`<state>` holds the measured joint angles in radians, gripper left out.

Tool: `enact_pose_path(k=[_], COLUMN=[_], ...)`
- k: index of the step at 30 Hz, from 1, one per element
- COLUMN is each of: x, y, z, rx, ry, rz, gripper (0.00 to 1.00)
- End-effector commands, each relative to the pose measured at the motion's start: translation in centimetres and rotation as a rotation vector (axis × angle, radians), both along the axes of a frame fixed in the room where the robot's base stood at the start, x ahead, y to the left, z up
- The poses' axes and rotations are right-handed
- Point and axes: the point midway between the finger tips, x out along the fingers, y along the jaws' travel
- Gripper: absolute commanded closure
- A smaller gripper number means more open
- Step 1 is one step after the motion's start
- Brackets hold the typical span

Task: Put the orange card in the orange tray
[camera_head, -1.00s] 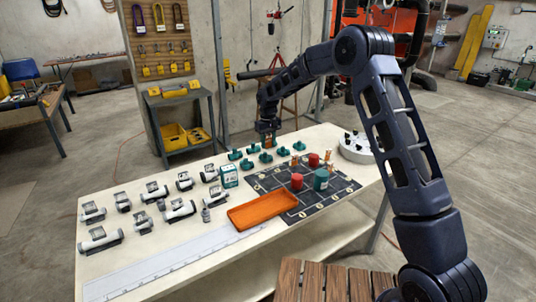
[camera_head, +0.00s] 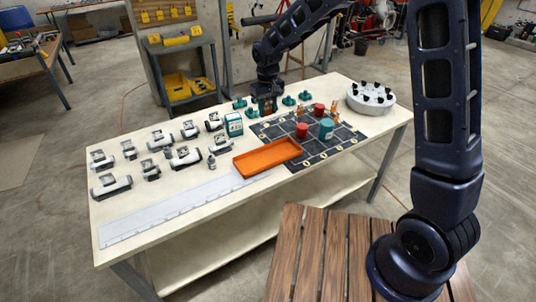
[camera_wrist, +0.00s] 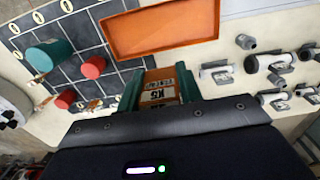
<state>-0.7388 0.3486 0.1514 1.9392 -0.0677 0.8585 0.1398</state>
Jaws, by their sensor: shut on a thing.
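My gripper (camera_head: 265,104) is above the back part of the table, behind the orange tray. In the wrist view my gripper (camera_wrist: 160,86) is shut on the orange card (camera_wrist: 159,88), which has dark printed marks and shows between two teal sides. The orange tray (camera_head: 266,157) lies flat and looks empty, at the front of the table's middle. In the wrist view the tray (camera_wrist: 160,30) is at the top, beyond the held card and apart from it.
A teal-and-white box (camera_head: 233,124) stands near the tray's back left corner. A dark grid mat (camera_head: 315,150) with red and teal cylinders lies right of the tray. Teal valve-like parts (camera_head: 288,100) are around the gripper. Grey pipe fittings (camera_head: 185,156) fill the left.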

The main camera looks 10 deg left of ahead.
Motion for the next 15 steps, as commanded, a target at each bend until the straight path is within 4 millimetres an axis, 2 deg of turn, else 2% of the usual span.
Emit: enact_pose_path(k=[5, 8, 15], x=[-1.3, -1.3, -1.3], y=[-0.5, -0.5, -0.5], z=[-0.7, -2.3, -7.5], rx=[-0.001, -0.002, -0.003], ry=[0.000, 0.002, 0.003], rz=[0.001, 0.001, 0.000], gripper=[0.86, 0.86, 0.86])
